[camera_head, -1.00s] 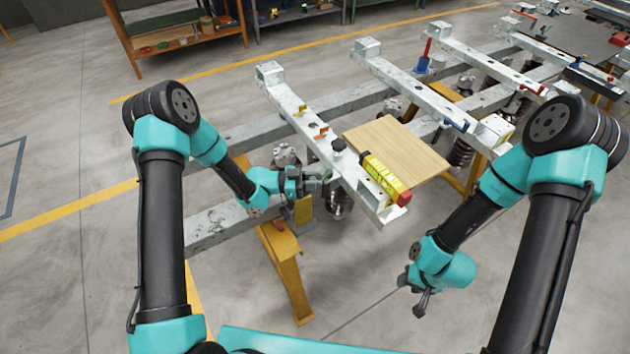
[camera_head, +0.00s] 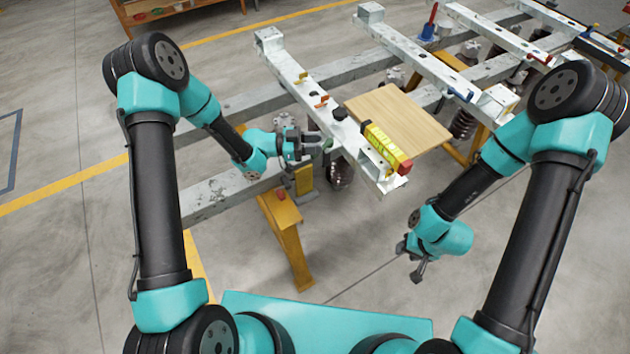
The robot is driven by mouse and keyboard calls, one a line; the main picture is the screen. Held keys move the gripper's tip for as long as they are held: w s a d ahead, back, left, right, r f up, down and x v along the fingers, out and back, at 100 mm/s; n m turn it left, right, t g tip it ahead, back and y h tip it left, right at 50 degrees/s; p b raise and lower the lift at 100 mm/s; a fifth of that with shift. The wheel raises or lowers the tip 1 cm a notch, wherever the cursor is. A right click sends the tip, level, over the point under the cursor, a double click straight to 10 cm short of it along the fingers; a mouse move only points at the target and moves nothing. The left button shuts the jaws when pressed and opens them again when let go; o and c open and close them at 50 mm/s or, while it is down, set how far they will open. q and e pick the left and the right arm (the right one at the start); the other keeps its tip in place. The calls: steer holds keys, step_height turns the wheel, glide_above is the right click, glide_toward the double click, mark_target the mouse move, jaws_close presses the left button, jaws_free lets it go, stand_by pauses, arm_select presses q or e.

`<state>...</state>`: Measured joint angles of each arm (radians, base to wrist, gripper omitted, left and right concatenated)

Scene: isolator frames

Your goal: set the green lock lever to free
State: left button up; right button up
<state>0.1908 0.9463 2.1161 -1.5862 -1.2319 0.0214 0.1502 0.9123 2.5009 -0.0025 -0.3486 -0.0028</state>
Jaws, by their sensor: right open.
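My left gripper (camera_head: 320,144) is at the left side of the nearest white beam (camera_head: 303,90), just below a black knob (camera_head: 340,113). A small dull green piece (camera_head: 328,146) shows at its fingertips and may be the green lock lever. It is too small and too covered to tell its setting or whether the fingers touch it. Whether the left gripper is open or shut is unclear. My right gripper (camera_head: 411,258) is open and empty, low at the right, away from the beams.
A yellow box with a red end (camera_head: 386,147) sits on the beam's near end. A wooden board (camera_head: 398,118) lies between beams. Orange levers (camera_head: 320,102) stand on the beam. A yellow trestle (camera_head: 287,240) stands below.

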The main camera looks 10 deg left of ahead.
arm_select(q)
steer(key=s+d+r, duration=0.1)
steer(key=s+d, duration=0.1)
steer(key=s, duration=1.3)
steer(key=shift+s+d, duration=0.2)
steer(key=shift+s, duration=0.15)
steer(key=shift+r, duration=0.1)
steer(key=shift+c, duration=0.3)
